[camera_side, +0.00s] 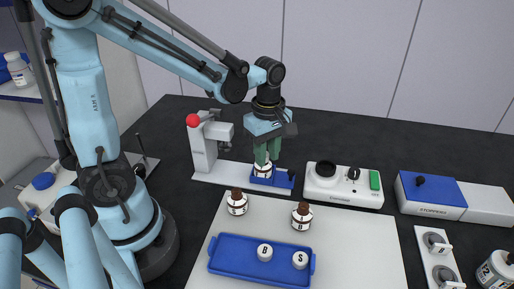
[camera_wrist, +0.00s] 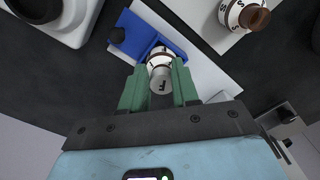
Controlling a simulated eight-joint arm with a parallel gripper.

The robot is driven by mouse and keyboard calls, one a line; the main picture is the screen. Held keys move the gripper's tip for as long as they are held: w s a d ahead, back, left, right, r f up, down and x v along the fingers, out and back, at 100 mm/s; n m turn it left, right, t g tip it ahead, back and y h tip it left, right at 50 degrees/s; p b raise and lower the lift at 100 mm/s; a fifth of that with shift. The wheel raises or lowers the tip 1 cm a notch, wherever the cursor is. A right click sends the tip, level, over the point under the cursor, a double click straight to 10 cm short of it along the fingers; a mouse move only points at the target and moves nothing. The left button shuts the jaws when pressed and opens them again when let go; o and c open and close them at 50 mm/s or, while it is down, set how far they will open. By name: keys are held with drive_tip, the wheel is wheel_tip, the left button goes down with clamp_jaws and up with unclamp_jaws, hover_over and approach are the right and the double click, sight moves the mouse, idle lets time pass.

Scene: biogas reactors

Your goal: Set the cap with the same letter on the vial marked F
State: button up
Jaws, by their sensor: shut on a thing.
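My gripper (camera_side: 266,157) has its green fingers pointing down over the blue holder (camera_side: 270,181) of the white stand. In the wrist view, the fingers (camera_wrist: 160,88) are shut on a grey cap marked F (camera_wrist: 161,82). Directly beyond the cap is a vial (camera_wrist: 159,54) with a white band, in the blue holder (camera_wrist: 135,32). In the side view this vial (camera_side: 263,171) is white and partly hidden by the fingers. The cap is in line with its top; I cannot tell whether it is fully seated. The vial's letter is unreadable.
A blue tray (camera_side: 230,267) holds caps B (camera_side: 264,252) and S (camera_side: 300,259). Two brown-topped vials (camera_side: 237,203) (camera_side: 301,215) stand on the white board. A press with a red knob (camera_side: 193,120) stands left of the holder; a white device (camera_side: 343,185) stands right.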

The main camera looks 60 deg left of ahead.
drive_tip(key=o, duration=1.5)
drive_tip(key=shift+r, duration=3.5)
drive_tip(key=s+m+t, duration=0.1)
drive_tip(key=m+t, duration=0.1)
drive_tip(key=m, duration=0.4)
drive_tip(key=s+d+m+t, duration=0.1)
drive_tip(key=m+t, duration=0.1)
drive_tip(key=m, duration=0.4)
drive_tip(key=s+d+m+t, duration=0.1)
drive_tip(key=m+t, duration=0.2)
drive_tip(key=m, duration=0.3)
drive_tip(key=shift+s+d+m, duration=0.1)
drive_tip(key=shift+d+m, duration=0.1)
drive_tip(key=shift+m, duration=0.1)
